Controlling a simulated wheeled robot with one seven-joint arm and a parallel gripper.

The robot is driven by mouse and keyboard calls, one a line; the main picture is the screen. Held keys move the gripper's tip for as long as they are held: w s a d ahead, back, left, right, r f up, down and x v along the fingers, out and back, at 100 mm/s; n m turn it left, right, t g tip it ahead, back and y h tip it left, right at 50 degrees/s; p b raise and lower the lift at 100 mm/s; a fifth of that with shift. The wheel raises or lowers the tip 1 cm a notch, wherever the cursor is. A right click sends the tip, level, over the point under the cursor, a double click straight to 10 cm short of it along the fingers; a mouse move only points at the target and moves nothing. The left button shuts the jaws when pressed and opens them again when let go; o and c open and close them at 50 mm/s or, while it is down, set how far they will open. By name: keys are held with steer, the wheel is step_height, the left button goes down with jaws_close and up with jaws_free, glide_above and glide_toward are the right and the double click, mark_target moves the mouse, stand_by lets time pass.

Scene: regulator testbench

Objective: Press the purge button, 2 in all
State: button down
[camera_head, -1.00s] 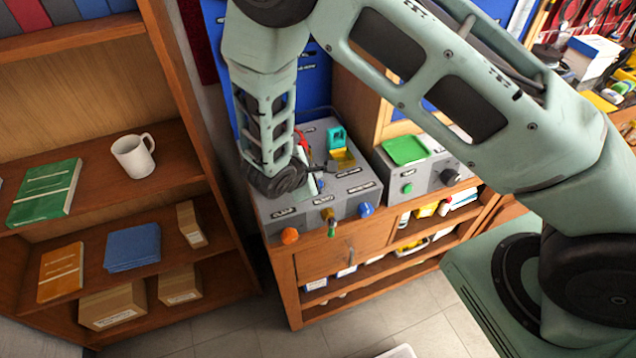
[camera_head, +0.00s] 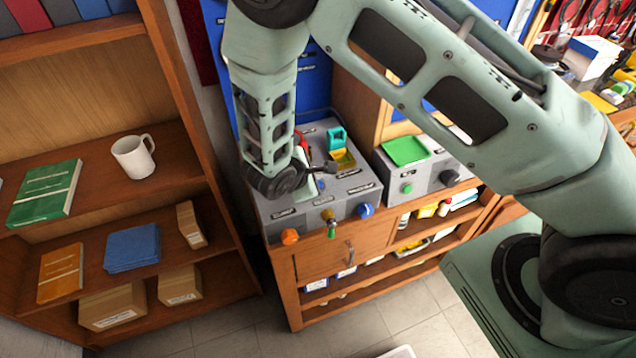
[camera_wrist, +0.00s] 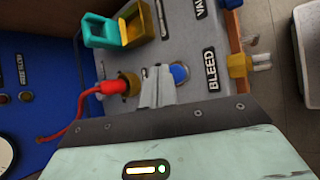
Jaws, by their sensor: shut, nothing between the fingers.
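My gripper (camera_wrist: 158,82) is shut and empty in the wrist view, its tips low over the top of the grey bench unit (camera_wrist: 188,30). A round blue button (camera_wrist: 179,73) in a pale ring sits just right of the fingertips, partly hidden by them. I cannot tell whether the tips touch it. No purge label is readable; the nearest readable label is BLEED (camera_wrist: 211,70), beside the button.
A red hose with a brass fitting (camera_wrist: 128,84) is close left of my fingers. A teal and yellow block (camera_wrist: 135,25) stands behind. A brass valve (camera_wrist: 238,65) sticks out in front. A second unit with a green button (camera_head: 407,188) stands right. A bookshelf (camera_head: 195,130) is left.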

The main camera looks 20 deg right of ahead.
steer(key=shift+f, duration=0.15)
stand_by(0.5)
steer(key=shift+f+b, duration=0.3)
steer(key=shift+b, duration=0.45)
steer(key=shift+f+b, duration=0.45)
steer(key=shift+b, duration=0.15)
stand_by(0.4)
steer(key=shift+r, duration=0.1)
stand_by(0.3)
steer(key=shift+r+p, duration=0.35)
steer(key=shift+r, duration=0.45)
steer(key=shift+r+p, duration=1.3)
steer(key=shift+r, duration=1.25)
steer(key=shift+f, duration=0.1)
stand_by(0.4)
